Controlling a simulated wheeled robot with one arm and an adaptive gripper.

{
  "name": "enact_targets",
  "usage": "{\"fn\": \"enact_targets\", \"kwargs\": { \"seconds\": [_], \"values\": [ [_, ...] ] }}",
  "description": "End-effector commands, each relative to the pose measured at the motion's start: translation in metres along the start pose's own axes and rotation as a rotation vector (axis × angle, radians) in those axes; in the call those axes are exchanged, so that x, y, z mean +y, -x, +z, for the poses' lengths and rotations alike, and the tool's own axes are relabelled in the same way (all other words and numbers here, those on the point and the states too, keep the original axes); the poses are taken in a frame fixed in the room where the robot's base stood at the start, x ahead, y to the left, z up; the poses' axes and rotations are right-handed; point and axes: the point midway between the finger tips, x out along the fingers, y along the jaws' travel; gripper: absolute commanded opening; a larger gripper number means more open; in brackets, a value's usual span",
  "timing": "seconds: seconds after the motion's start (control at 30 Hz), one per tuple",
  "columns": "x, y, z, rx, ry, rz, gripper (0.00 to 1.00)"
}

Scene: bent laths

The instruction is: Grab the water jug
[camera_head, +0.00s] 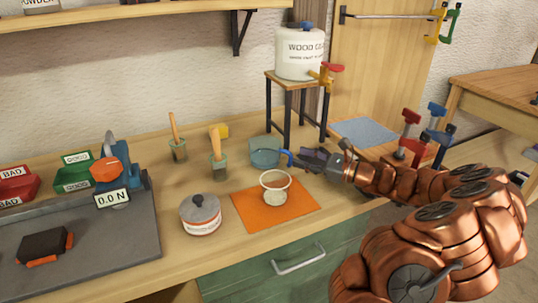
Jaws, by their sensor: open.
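A pale cup (275,196) stands on an orange mat (244,213) in front of the vessel. A lidded tin (201,216) and brush pots (218,168) stand left. A stand (288,78) carrying a white labelled container (300,57) rises behind my gripper.

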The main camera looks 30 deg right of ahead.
Motion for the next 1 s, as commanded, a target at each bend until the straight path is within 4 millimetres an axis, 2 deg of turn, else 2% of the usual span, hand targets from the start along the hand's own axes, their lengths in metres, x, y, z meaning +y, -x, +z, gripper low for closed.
{"fn": "enact_targets", "kwargs": {
  "seconds": [0.5,0.8,0.87,1.0],
  "values": [
    [-0.001,-0.050,0.000,0.001,0.000,-0.003,0.44],
    [-0.002,-0.053,-0.001,0.002,0.000,-0.005,0.44],
    [-0.002,-0.053,-0.001,0.002,0.000,-0.005,0.40],
    [-0.002,-0.053,-0.001,0.002,0.000,-0.005,0.26]
  ]
}}
